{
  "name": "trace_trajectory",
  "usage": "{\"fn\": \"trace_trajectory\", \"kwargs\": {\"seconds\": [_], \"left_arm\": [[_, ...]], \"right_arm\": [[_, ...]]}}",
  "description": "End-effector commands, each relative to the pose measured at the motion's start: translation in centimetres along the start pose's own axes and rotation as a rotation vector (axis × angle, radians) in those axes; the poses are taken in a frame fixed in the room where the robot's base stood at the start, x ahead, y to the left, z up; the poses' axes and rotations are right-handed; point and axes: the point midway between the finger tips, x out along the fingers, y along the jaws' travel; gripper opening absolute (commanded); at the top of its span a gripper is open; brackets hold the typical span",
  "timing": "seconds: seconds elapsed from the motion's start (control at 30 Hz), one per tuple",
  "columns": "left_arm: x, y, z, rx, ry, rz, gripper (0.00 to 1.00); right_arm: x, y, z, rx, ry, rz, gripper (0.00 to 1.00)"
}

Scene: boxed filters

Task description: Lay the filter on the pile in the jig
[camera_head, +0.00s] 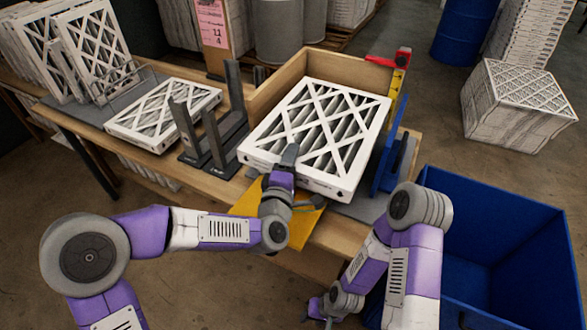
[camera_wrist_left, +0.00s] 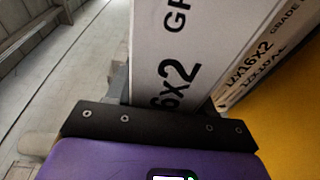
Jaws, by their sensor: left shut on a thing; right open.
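A white-framed pleated filter (camera_head: 335,110) with a diagonal lattice lies in or just over the wooden jig (camera_head: 275,84). My left gripper (camera_head: 288,158) is shut on its near edge. In the left wrist view, the held filter's printed edge (camera_wrist_left: 172,60) rises from the jaws. Another printed filter edge (camera_wrist_left: 262,70) shows beside it, apparently from the pile. The rest of the pile is hidden under the top filter, and I cannot tell whether the held filter touches it. My right gripper (camera_head: 322,308) is open and low, near the blue bin.
A blue clamp (camera_head: 388,160) and a red-and-yellow upright (camera_head: 397,82) flank the jig's right side. Dark metal uprights (camera_head: 212,130) stand at its left. Another filter (camera_head: 163,114) lies on the bench, left. A yellow plate (camera_head: 303,226) is in front; a blue bin (camera_head: 510,235) stands right.

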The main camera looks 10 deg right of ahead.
Motion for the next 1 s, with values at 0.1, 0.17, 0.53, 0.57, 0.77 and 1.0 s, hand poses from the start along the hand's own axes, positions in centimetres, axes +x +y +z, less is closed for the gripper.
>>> {"fn": "trace_trajectory", "kwargs": {"seconds": [0.1,0.17,0.53,0.57,0.77,1.0], "left_arm": [[0.0,-1.3,0.0,-0.001,-0.001,0.0,0.16],[0.0,-2.3,0.0,-0.001,-0.001,-0.001,0.16],[0.0,-3.5,0.0,0.0,0.0,0.003,0.16],[0.0,-3.5,0.0,0.0,0.0,0.003,0.16],[0.0,-3.8,0.0,0.0,0.0,0.001,0.64],[0.0,-3.8,0.0,0.0,0.0,0.001,0.78]], "right_arm": [[0.5,0.2,-0.1,0.0,0.001,0.0,0.43],[0.8,0.3,-0.1,0.0,0.001,0.0,0.43],[1.1,0.4,-0.1,0.0,0.001,0.0,0.43],[1.2,0.4,-0.1,0.0,0.001,0.0,0.43],[1.4,0.5,-0.1,0.0,0.001,0.0,0.43],[1.4,0.5,-0.1,0.0,0.001,0.0,0.43]]}}
